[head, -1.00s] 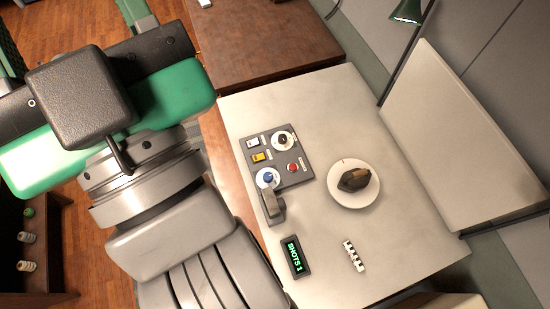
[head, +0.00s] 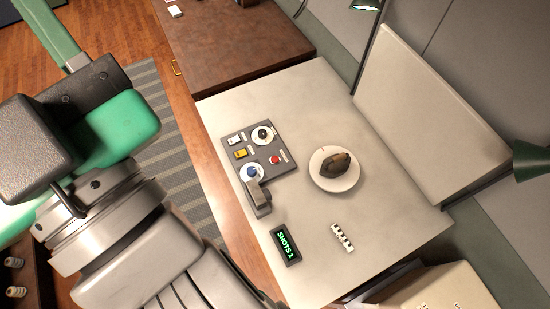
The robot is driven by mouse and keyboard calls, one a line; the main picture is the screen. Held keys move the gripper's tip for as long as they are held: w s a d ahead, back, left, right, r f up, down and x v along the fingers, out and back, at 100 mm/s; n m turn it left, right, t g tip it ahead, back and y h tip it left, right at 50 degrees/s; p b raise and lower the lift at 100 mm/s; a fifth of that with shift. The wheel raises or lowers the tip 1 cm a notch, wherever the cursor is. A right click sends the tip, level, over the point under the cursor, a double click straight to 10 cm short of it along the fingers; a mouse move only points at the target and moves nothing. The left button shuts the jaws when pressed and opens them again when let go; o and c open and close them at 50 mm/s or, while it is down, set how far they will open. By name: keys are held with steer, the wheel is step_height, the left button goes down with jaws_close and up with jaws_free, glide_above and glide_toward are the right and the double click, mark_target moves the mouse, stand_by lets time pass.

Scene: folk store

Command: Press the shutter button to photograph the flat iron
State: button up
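The dark flat iron (head: 336,163) rests on a round white plate (head: 333,184) on the pale table. To its left lies a grey control panel (head: 258,142) with a red button (head: 275,160), a yellow switch (head: 240,154), a white switch (head: 234,141), a black knob (head: 262,134) and a blue knob (head: 251,172). Its small labels are unreadable. A grey block-like part (head: 258,196) stands at the panel's near end. A display (head: 286,245) reads "SHOTS 1".
A pale upright board (head: 430,105) stands behind the plate. A black-and-white striped marker (head: 342,237) lies on the table (head: 290,100). A brown cabinet (head: 240,50) adjoins at the back. Green lamps (head: 534,162) hang at right and top. A pale box (head: 435,290) is at lower right.

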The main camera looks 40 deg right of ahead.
jaws_close()
stand_by(1.7)
